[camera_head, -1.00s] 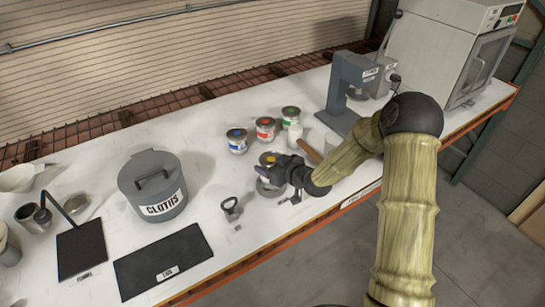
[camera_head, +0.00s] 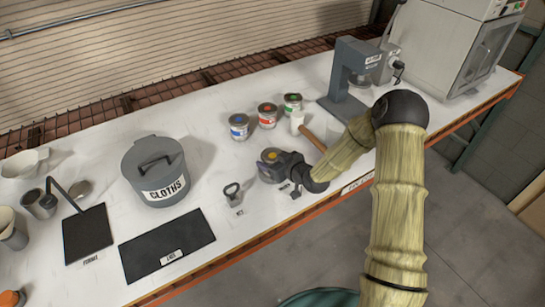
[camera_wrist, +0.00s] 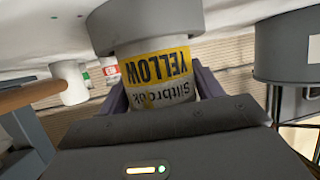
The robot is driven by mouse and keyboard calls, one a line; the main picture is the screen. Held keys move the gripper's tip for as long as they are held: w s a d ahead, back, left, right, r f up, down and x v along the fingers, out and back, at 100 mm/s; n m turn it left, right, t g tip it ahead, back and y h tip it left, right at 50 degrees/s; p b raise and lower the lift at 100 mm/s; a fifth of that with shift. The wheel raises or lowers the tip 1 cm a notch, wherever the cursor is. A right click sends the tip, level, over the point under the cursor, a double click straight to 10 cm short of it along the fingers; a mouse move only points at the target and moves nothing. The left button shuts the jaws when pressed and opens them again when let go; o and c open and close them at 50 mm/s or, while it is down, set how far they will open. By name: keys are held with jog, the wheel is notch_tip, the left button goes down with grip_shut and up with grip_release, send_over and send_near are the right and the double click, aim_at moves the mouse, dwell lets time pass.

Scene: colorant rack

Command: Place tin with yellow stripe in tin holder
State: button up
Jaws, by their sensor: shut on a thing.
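The tin with the yellow stripe (camera_wrist: 158,68) shows upside down in the wrist view, its label reading YELLOW. My gripper (camera_wrist: 158,92) is shut on it, with a finger on each side. A grey round tin holder (camera_wrist: 147,22) surrounds the tin's base end, so the tin appears at least partly inside it; whether it rests on the bottom is hidden. In the head view the yellow-marked tin (camera_head: 270,155) is at the bench's middle, with my gripper (camera_head: 280,165) low beside it and covering much of the holder.
Blue (camera_head: 239,127), red (camera_head: 267,116) and green (camera_head: 292,104) tins stand behind.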

jog(key=shift+f, duration=0.15)
jog(key=o, duration=1.1)
jog(key=shift+r, duration=0.2)
jog(key=b+v, duration=0.2)
jog(key=v, duration=1)
jog(key=shift+a+r, duration=0.1)
